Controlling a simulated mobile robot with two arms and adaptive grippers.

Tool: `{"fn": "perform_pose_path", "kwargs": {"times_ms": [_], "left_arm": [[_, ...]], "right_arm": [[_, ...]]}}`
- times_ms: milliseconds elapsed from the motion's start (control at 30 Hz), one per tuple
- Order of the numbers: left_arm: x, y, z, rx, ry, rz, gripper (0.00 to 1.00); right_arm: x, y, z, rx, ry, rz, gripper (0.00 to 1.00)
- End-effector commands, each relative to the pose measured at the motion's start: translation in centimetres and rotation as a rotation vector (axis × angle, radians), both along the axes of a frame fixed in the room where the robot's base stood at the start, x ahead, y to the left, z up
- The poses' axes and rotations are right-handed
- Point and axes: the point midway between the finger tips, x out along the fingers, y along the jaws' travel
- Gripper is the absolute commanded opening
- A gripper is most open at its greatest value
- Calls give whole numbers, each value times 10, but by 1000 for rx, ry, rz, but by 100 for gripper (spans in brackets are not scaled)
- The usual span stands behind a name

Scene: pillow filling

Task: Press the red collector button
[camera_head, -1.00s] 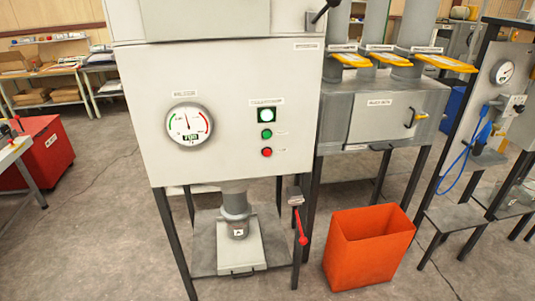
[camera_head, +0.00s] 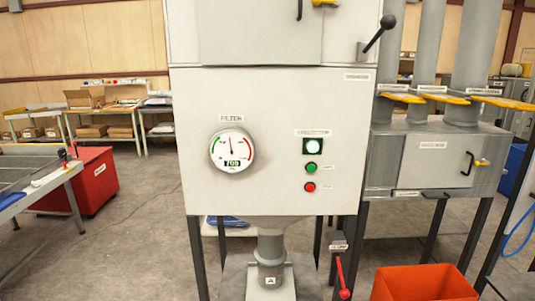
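The red button (camera_head: 310,187) is on the front panel of a white collector cabinet (camera_head: 270,90), at its lower right. A green button (camera_head: 311,168) sits just above it, and a lit white-green indicator (camera_head: 312,146) is above that. A round gauge (camera_head: 232,150) labelled as a filter is on the left of the panel; its display seems to read 709. Neither of my grippers shows in the head view.
An orange bin (camera_head: 425,284) stands on the floor at the lower right. A red lever (camera_head: 342,277) hangs below the cabinet's right side. A grey box unit with pipes (camera_head: 430,150) adjoins on the right. A red cart (camera_head: 90,180) is at left; floor between is clear.

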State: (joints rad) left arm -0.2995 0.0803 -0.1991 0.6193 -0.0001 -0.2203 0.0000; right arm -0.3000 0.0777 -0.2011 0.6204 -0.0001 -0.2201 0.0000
Motion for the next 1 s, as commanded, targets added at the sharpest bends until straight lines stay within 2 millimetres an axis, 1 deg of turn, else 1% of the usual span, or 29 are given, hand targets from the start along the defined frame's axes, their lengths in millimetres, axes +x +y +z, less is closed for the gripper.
{"fn": "perform_pose_path", "kwargs": {"times_ms": [33, 267, 500, 567, 600, 1000], "left_arm": [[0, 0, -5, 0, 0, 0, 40], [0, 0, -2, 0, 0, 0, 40], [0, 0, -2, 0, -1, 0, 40], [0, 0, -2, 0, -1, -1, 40], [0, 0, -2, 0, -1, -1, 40], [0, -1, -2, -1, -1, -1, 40]], "right_arm": [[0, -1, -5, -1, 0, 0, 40], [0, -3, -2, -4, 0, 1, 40], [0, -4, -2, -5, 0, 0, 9], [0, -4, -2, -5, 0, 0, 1], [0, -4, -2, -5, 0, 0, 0], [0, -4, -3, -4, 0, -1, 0]]}}
